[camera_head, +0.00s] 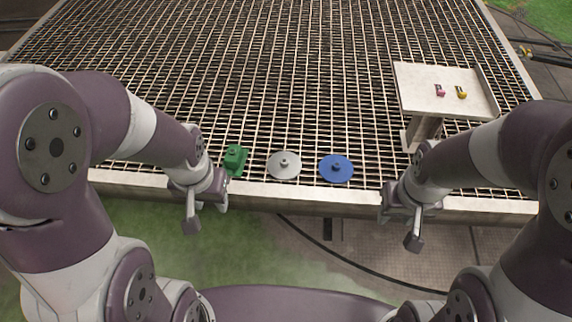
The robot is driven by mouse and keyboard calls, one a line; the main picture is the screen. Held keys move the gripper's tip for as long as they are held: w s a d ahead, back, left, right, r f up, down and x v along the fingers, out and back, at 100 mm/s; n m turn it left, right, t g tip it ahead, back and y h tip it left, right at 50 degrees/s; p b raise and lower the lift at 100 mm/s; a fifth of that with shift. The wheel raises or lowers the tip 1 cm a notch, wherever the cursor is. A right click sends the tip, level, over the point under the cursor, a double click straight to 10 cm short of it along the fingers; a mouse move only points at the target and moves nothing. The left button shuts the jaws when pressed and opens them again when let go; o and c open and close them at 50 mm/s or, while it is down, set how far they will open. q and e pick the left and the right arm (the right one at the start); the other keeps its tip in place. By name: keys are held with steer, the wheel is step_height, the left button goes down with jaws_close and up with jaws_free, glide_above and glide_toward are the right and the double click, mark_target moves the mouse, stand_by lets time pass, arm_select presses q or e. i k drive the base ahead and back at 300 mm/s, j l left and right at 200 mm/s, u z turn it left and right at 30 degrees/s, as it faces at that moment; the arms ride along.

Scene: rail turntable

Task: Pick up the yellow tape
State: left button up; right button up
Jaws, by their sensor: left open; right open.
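A small yellow object (461,92), which looks like the yellow tape, lies on a raised pale tray (420,97) at the right. It is too small to make out in detail. My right gripper (400,228) is open and empty at the front edge of the grating, below and to the left of the tray and well apart from it. My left gripper (206,217) is open and empty at the front edge further left, far from the tray.
A small pink object (440,90) lies just left of the yellow one. A green block (235,160), a grey disc (284,165) and a blue disc (336,168) sit along the front of the grating (250,70). The grating behind them is clear.

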mark_target(460, 94)
steer(key=i+l, duration=0.15)
steer(key=l, duration=0.35)
steer(key=i+l+z, duration=0.1)
steer(key=l, duration=0.4)
steer(key=i+l, duration=0.25)
steer(key=l, duration=0.25)
steer(key=i+l+z, duration=0.15)
steer(key=l, duration=0.35)
steer(key=i+l, duration=0.2)
steer(key=l, duration=0.3)
steer(key=i+l+z, duration=0.1)
steer(key=l, duration=0.35)
steer(key=i+l, duration=0.35)
steer(key=l, duration=0.15)
steer(key=i+l+z, duration=0.1)
steer(key=l, duration=0.35)
steer(key=i, duration=0.1)
